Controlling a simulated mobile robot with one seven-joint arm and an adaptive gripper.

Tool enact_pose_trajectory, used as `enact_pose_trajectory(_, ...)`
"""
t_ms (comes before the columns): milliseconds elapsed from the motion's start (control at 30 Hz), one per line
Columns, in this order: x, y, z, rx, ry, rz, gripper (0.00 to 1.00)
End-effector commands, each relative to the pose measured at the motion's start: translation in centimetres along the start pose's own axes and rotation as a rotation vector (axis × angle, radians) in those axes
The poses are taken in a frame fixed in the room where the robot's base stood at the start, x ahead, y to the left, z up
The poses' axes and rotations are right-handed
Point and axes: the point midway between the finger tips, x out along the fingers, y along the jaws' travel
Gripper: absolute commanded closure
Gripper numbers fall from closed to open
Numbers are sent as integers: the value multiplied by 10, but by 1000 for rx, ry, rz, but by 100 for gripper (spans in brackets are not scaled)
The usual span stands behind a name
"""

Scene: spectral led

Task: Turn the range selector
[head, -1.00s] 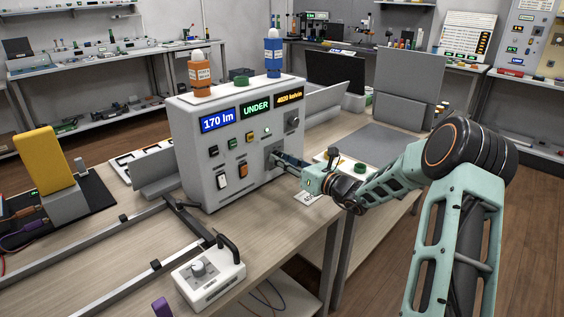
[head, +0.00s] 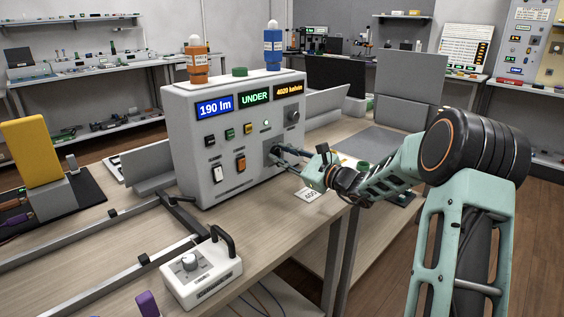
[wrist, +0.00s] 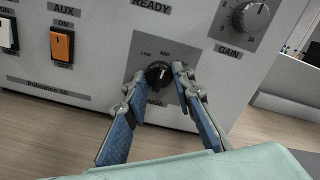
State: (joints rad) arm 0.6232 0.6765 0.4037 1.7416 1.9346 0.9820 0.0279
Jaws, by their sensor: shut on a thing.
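The range selector (wrist: 158,73) is a small black knob on a dark grey plate on the front of the light grey instrument box (head: 185,120). LOW and MID are legible above it; lettering below is partly hidden. My gripper (wrist: 159,78) has one finger on each side of the knob and is shut on it. In the head view my gripper (head: 276,156) reaches the panel from the right, and its fingers hide most of the knob. The box's displays read 190 lm, UNDER and 4020 kelvin.
A GAIN knob (wrist: 250,14) sits up and right of the selector. An orange AUX switch (wrist: 62,44) and a white switch (head: 218,173) are to its left. A white control box (head: 200,272) stands at the table's front.

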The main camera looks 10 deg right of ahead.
Motion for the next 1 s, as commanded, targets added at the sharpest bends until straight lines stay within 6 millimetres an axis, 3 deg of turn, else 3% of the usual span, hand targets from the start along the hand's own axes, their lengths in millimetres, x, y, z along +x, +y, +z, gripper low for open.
enact_pose_trajectory(600, 0, 0, -1, -47, 3, 1, 100)
enact_pose_trajectory(633, 0, 0, -1, -46, 3, 1, 76)
enact_pose_trajectory(700, 0, 0, -1, -46, 3, 1, 68)
enact_pose_trajectory(800, 0, 0, -1, -46, 2, 1, 59)
enact_pose_trajectory(1000, 0, 0, 0, -46, 1, 1, 59)
